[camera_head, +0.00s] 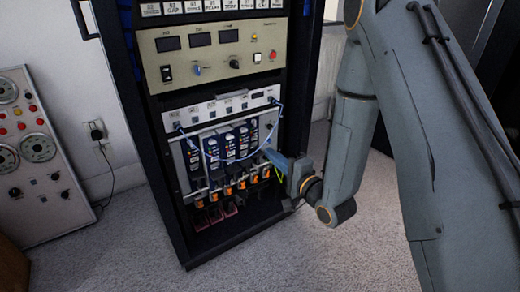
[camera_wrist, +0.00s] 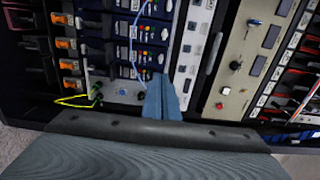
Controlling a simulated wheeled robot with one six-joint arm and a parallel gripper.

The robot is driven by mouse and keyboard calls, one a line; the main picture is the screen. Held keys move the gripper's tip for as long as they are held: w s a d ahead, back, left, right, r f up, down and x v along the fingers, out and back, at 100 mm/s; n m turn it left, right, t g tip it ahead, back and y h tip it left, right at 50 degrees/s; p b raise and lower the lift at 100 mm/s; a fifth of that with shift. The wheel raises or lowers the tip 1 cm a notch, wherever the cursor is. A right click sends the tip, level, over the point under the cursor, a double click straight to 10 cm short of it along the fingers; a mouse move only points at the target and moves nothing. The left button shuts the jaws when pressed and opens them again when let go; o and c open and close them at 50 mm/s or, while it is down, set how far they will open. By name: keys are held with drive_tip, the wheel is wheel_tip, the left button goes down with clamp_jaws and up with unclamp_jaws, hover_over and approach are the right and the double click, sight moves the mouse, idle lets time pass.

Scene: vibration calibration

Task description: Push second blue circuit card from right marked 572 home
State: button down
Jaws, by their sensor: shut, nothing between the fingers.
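Several upright blue circuit cards stand side by side in a card cage (camera_head: 222,125) low in the rack. The second blue card from the right (camera_head: 241,140) is in this row; in the wrist view, which is turned sideways, it seems to be this card (camera_wrist: 120,46). The marking 572 is too small to read, and how far the card sits in cannot be told. My gripper (camera_head: 272,156) is at the right edge of the cage. Its blue fingers (camera_wrist: 160,84) are together and empty, in front of the panel beside the rightmost card.
A blue-white cable (camera_head: 235,158) loops across the cards. Orange-tipped handles (camera_head: 241,184) line the cage bottom, with a yellow-green wire (camera_wrist: 75,101) near the right end. A beige control panel (camera_head: 215,52) is above. A grey cabinet (camera_head: 38,150) stands left; carpet is clear in front.

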drive_tip(key=b+x, duration=0.3)
drive_tip(key=x, duration=1)
drive_tip(key=shift+w, duration=0.2)
drive_tip(key=shift+a+r, duration=0.1)
drive_tip(key=shift+a, duration=0.05)
